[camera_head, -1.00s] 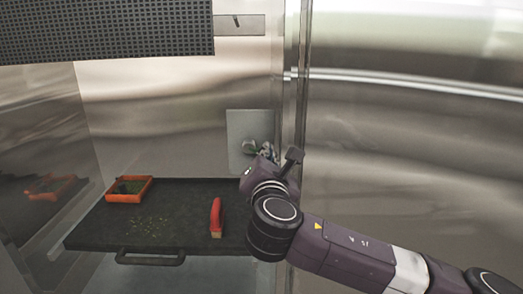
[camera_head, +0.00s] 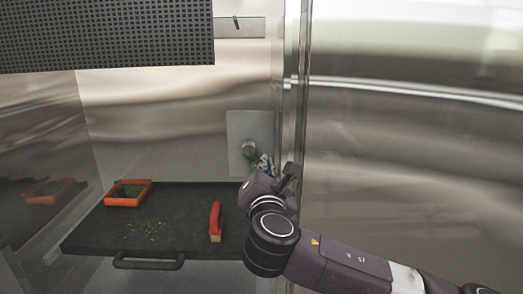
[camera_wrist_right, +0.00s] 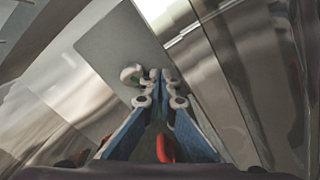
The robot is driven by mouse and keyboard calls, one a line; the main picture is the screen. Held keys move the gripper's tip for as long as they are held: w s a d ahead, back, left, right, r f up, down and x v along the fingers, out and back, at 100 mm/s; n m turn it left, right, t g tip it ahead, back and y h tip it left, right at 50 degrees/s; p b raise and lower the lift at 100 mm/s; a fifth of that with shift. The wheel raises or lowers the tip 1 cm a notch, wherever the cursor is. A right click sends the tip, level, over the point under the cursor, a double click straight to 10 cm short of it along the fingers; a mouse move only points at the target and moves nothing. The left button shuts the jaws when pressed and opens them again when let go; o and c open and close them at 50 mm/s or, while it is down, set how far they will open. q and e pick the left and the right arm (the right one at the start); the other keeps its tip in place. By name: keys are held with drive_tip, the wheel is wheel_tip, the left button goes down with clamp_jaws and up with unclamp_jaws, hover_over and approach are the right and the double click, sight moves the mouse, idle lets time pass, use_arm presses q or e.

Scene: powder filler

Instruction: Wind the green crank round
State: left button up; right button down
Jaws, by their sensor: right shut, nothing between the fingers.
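The green crank (camera_head: 253,156) sits on a grey plate (camera_head: 238,128) on the back wall, with its round pale hub towards the plate's lower right. Only a small green part shows in the head view; the rest is behind my right gripper (camera_head: 264,164). In the right wrist view the crank's hub (camera_wrist_right: 131,74) is just left of my right fingertips (camera_wrist_right: 158,80). The fingers are drawn together with nothing held between them. They are close to the crank; I cannot tell whether they touch it. My left gripper is out of view.
Below is a dark tray (camera_head: 190,205) with a front handle, holding an orange box (camera_head: 127,201), a red-handled brush (camera_head: 215,222) and scattered yellowish crumbs. A metal door edge (camera_head: 292,100) stands close right of the plate. A perforated dark panel (camera_head: 100,35) hangs at upper left.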

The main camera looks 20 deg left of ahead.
drive_tip(key=shift+s+a+f+b, duration=0.1)
drive_tip(key=shift+a+f+b, duration=0.15)
drive_tip(key=shift+f+b, duration=0.25)
drive_tip(key=shift+s+a+f+b, duration=0.2)
drive_tip(key=shift+a+f+b, duration=0.1)
drive_tip(key=shift+a+f, duration=0.4)
drive_tip(key=shift+w+a, duration=0.1)
drive_tip(key=shift+s+a, duration=0.35)
drive_tip(key=shift+a, duration=0.4)
drive_tip(key=shift+s, duration=0.1)
drive_tip(key=shift+s+a+f, duration=0.1)
drive_tip(key=shift+s+a, duration=0.1)
drive_tip(key=shift+a, duration=0.6)
